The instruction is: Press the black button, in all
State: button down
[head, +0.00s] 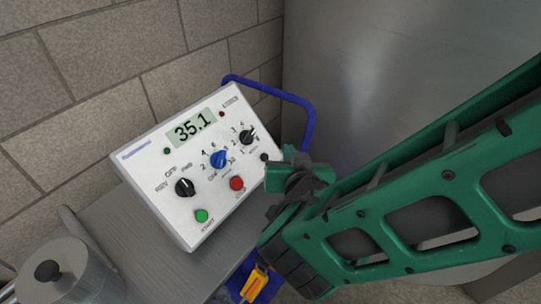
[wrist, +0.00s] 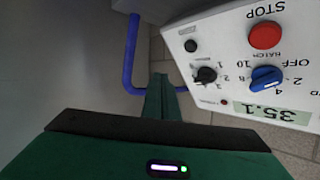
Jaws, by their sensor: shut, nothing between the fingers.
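The white control box (head: 150,192) has a tilted front panel. Its small round black button (head: 264,157) is near the panel's right edge, below a black knob and right of the red STOP button (head: 236,183). In the wrist view the black button (wrist: 190,45) shows unobstructed on the upside-down panel, with the red button (wrist: 265,35) to its right. My green gripper (head: 290,160) is shut and empty, just right of the black button in the head view. In the wrist view my gripper (wrist: 158,80) points toward the panel's edge, apart from the button. Whether it touches the box is unclear.
The panel also carries a green START button (head: 201,216), a blue knob (head: 218,159), a black switch (head: 185,187) and a display reading 35.1 (head: 192,128). A blue tube (head: 308,118) bends behind the box. A lidded metal pot (head: 70,265) stands lower left.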

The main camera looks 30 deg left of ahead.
aim_at(264, 158)
jog(key=shift+w+a+f, duration=0.15)
jog(key=shift+a+f, duration=1.9)
jog(key=shift+a, duration=0.15)
jog(key=shift+a+f, duration=0.1)
dwell(0.5)
jog(key=shift+a+f, duration=0.15)
jog(key=shift+a, duration=0.05)
jog(key=shift+a+f, duration=0.35)
jog(key=shift+a, duration=0.05)
dwell(0.9)
dwell(0.4)
jog(key=shift+d+r, duration=0.6)
jog(key=shift+d, duration=0.1)
